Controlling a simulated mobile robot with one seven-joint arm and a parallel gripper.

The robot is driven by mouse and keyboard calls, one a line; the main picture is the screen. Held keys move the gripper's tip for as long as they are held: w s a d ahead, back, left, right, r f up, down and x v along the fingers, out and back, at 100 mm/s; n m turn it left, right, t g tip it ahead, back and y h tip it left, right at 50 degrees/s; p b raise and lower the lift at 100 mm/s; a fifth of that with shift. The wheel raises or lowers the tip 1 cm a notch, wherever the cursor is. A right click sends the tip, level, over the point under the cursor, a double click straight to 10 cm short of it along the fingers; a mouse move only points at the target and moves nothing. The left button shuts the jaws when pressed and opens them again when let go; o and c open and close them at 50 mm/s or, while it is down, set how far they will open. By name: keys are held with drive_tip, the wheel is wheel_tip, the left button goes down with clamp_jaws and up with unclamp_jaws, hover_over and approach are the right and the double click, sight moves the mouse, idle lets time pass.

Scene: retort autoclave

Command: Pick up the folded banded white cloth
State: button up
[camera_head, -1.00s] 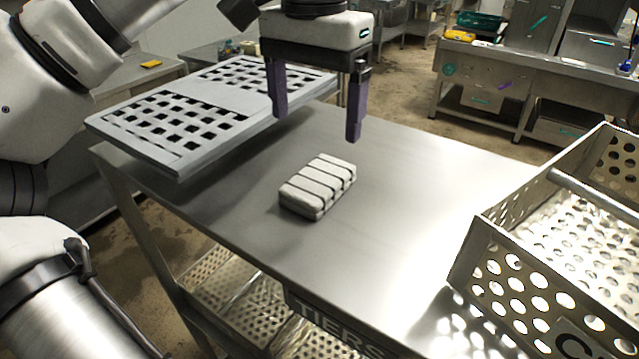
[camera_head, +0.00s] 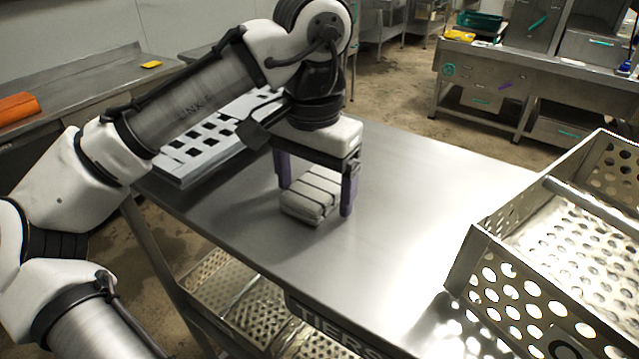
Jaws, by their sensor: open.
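The folded white cloth (camera_head: 306,203) with dark bands lies flat on the steel table (camera_head: 408,210). My gripper (camera_head: 315,195) points down over it with its two dark purple fingers apart. One finger is at the cloth's right side and the other is at its far left side, so the cloth lies between them. The right fingertip is low, close to the table top. I cannot tell whether either finger touches the cloth.
A grey perforated tray (camera_head: 190,160) lies at the table's far left, partly behind my arm. A perforated metal basket (camera_head: 470,262) stands at the right. The table between cloth and basket is clear. A steel bench (camera_head: 520,80) stands at the back right.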

sight(314, 187)
drive_tip(key=c, duration=1.1)
drive_tip(key=shift+o, duration=0.2)
wheel_tip(314, 187, up, 10)
drive_tip(key=shift+b, duration=0.45)
drive_tip(key=o, duration=0.4)
drive_tip(key=shift+c, duration=0.2)
drive_tip(key=c, duration=0.3)
